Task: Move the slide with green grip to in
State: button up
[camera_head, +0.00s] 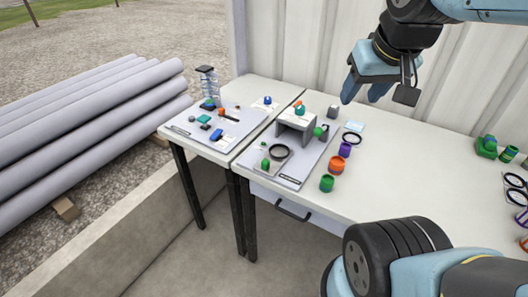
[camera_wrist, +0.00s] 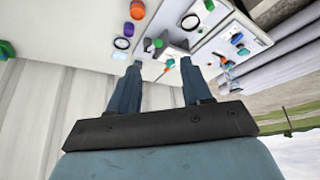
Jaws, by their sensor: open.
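A round green grip (camera_head: 318,131) shows at the right side of a grey block (camera_head: 296,121) on the grey panel (camera_head: 309,158). It also shows in the wrist view (camera_wrist: 158,43). A second green piece (camera_head: 265,163) stands on a small plate with a black ring at the panel's front. Which of the two is the slide's grip, and how far in the slide sits, I cannot tell for sure. My gripper (camera_head: 364,93) is open and empty, high above the table, to the right of and behind the panel. Its fingers also show in the wrist view (camera_wrist: 160,70).
Orange (camera_head: 337,165), purple (camera_head: 345,149) and green (camera_head: 327,183) cylinders stand right of the panel, near a black ring (camera_head: 351,138). Another panel (camera_head: 225,136) with small parts lies on the left table. A corrugated wall rises behind. The table's middle right is clear.

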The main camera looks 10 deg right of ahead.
jog(key=w+a+f+n+g, duration=0.1)
jog(key=w+a+f+n, duration=0.2)
jog(key=w+a+f, duration=0.15)
jog(key=w+a+f+n+g, duration=0.2)
jog(key=w+a+f, duration=0.1)
jog(key=w, duration=0.3)
jog(key=n+g, duration=0.2)
jog(key=n, duration=0.3)
send_near(266, 161)
jog(key=f, duration=1)
jog(key=shift+w+f, duration=0.15)
jog(key=shift+w, duration=0.1)
jog(key=shift+c, duration=0.3)
grip_shut()
